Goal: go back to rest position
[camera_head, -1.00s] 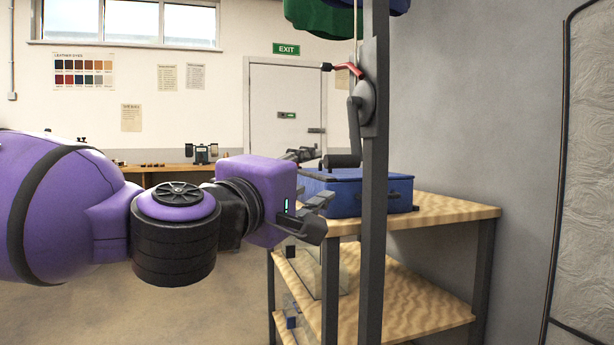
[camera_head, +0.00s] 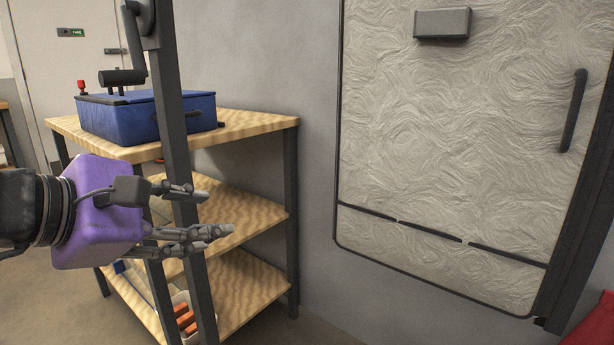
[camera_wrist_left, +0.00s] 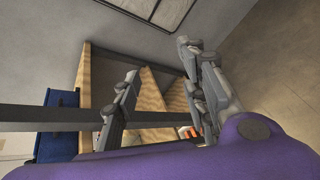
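My left gripper (camera_head: 215,212) comes in from the left in the head view, with its grey fingers pointing right. Its fingers are spread apart with nothing between them. It is in front of the wooden shelf unit, and close to a dark upright post (camera_head: 172,110). The left wrist view shows the same open fingers (camera_wrist_left: 160,95) from behind, with the shelves beyond them. Whether the fingers touch the post cannot be told. My right gripper is not in view.
A blue case (camera_head: 130,118) lies on the shelf unit's wooden top (camera_head: 255,122). A bin with orange items (camera_head: 185,318) is low on the shelves. A grey textured panel (camera_head: 450,150) with a dark handle (camera_head: 572,110) is at the right. Something red (camera_head: 595,325) shows bottom right.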

